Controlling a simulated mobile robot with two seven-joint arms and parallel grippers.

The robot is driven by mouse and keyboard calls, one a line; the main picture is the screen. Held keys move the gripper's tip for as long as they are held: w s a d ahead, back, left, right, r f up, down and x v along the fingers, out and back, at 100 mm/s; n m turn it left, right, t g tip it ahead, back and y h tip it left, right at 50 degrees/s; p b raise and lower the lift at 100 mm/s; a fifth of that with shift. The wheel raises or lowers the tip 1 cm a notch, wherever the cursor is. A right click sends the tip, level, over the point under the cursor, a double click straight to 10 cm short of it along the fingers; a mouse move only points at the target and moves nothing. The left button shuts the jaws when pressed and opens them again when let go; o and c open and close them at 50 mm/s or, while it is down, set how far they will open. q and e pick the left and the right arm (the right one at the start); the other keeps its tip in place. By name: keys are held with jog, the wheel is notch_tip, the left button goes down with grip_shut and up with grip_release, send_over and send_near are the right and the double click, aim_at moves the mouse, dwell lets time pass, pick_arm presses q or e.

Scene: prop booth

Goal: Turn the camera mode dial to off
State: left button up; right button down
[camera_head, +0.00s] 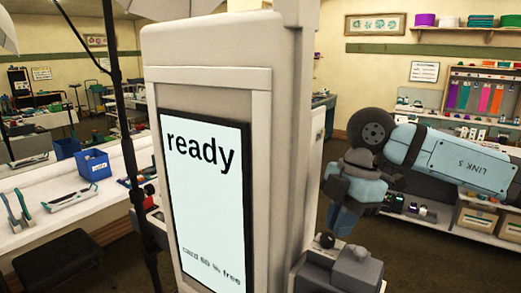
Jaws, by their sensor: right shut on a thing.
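My left gripper is not in view.
A black stand pole (125,130) rises left of the housing. A white counter (70,205) with a blue bin (92,164) and handled tools stands further left. A dark stool (52,262) is in front. Shelves with goods (480,105) line the right back wall.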

jog(key=p+v, duration=0.2)
jog(key=v, duration=0.1)
jog(key=a+p+v, duration=0.1)
jog(key=v, duration=0.1)
jog(key=shift+w+r, duration=0.2)
jog(key=shift+r, duration=0.05)
jog(key=shift+d, duration=0.1)
